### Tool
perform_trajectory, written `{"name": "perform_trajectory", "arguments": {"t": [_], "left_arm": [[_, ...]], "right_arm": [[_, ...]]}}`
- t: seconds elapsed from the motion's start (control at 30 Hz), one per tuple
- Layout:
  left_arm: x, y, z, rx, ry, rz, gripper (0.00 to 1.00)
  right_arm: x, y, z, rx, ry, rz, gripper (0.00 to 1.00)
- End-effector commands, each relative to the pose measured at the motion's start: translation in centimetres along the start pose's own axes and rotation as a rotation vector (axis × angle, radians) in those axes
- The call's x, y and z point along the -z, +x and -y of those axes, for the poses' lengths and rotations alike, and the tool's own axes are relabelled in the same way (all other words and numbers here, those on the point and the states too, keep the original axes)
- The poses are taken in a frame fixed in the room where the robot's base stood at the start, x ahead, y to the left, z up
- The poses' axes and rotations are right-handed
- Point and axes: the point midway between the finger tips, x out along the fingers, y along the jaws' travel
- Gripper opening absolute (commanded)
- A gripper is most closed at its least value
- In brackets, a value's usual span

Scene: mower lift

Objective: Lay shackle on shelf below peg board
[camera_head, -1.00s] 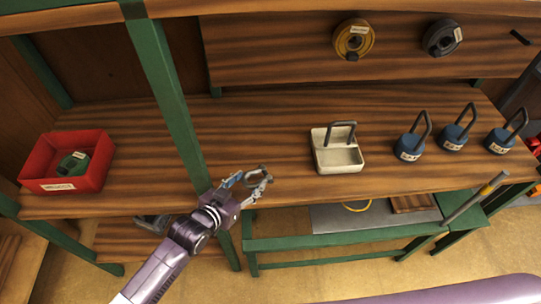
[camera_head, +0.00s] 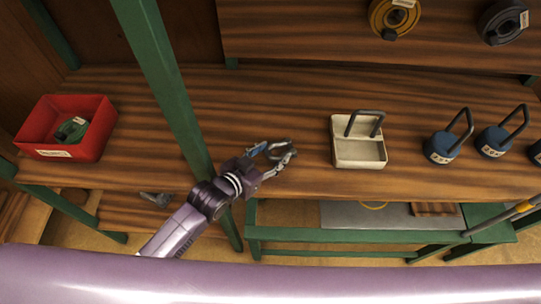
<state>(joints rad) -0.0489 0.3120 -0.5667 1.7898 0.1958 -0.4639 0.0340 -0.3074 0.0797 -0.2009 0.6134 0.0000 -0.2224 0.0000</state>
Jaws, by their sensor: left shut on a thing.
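My left gripper (camera_head: 268,150) is shut on a small dark shackle (camera_head: 286,157), which is partly hidden by the fingers. The gripper and shackle appear over the front part of the wooden shelf (camera_head: 240,108), just right of the green post. I cannot tell whether the shackle touches the wood. My right gripper is not in view.
A cream tray (camera_head: 362,163) with a grey handle stands right of the gripper. Several blue weights with handles (camera_head: 441,148) stand farther right. A red bin (camera_head: 90,150) with a green item is at left. A green post (camera_head: 165,75) rises beside my arm. Bare shelf lies behind the gripper.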

Motion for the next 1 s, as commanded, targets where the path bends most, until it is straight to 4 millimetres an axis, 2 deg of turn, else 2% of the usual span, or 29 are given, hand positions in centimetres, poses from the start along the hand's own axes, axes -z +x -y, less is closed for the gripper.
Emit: {"name": "perform_trajectory", "arguments": {"t": [0.1,0.27,0.3,0.43,0.77,0.87,1.0], "left_arm": [[0.1,-0.1,0.0,0.000,0.000,0.001,0.15],[-0.2,0.1,0.0,0.000,0.000,0.001,0.15],[-0.3,0.1,0.0,0.000,0.000,0.004,0.52],[-0.3,0.1,0.0,0.000,0.000,0.004,0.66],[0.0,-0.1,0.0,0.000,0.000,0.003,0.67],[-0.2,-0.8,0.0,0.000,0.000,0.006,0.67],[-0.2,-2.8,-0.1,-0.001,0.000,0.005,0.67]], "right_arm": [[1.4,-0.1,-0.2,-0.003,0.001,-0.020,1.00],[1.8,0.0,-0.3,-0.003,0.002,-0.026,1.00],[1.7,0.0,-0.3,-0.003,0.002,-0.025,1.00],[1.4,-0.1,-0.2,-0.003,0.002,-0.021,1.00],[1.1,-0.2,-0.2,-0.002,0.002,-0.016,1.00],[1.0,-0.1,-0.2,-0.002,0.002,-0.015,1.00],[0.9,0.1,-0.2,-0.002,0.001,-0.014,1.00]]}}
